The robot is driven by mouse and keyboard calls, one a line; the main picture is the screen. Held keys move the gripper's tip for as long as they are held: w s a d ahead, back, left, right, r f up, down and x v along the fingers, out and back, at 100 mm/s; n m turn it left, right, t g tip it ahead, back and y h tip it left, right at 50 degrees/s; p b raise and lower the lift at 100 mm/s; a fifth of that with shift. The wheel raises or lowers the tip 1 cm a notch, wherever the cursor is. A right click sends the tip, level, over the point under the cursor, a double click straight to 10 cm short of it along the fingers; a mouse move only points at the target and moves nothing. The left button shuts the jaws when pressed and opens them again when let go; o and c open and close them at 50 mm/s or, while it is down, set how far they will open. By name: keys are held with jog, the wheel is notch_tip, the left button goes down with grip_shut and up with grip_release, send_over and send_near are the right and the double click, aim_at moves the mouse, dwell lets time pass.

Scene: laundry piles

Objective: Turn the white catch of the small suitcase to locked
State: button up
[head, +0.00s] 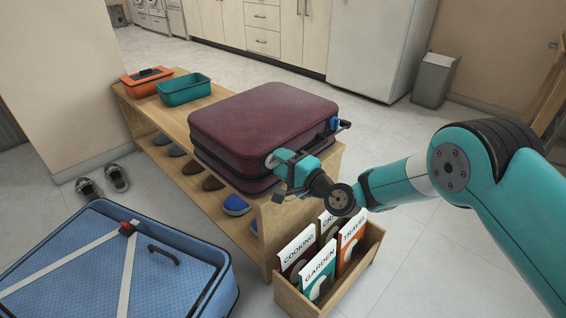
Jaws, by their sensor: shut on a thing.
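The small maroon suitcase (262,112) lies flat and closed on the wooden bench. A blue catch (334,123) shows on its right-hand side near the dark handle (318,146). My gripper (274,160) is at the near end of that same side, to the left of the handle. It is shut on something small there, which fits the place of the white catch. A pale bit shows at the fingertips, but the fingers cover most of it, so I cannot tell which way the catch is turned.
The wooden bench (150,118) also bears an orange bin (137,84) and a teal bin (184,92), with shoes below. A wooden box of books (358,268) stands under my arm.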

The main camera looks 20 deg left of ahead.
jog(key=o, duration=0.9)
jog(key=b+v, duration=1.2)
jog(key=v, duration=0.5)
jog(key=shift+s+d, duration=0.15)
jog(key=shift+d, duration=0.05)
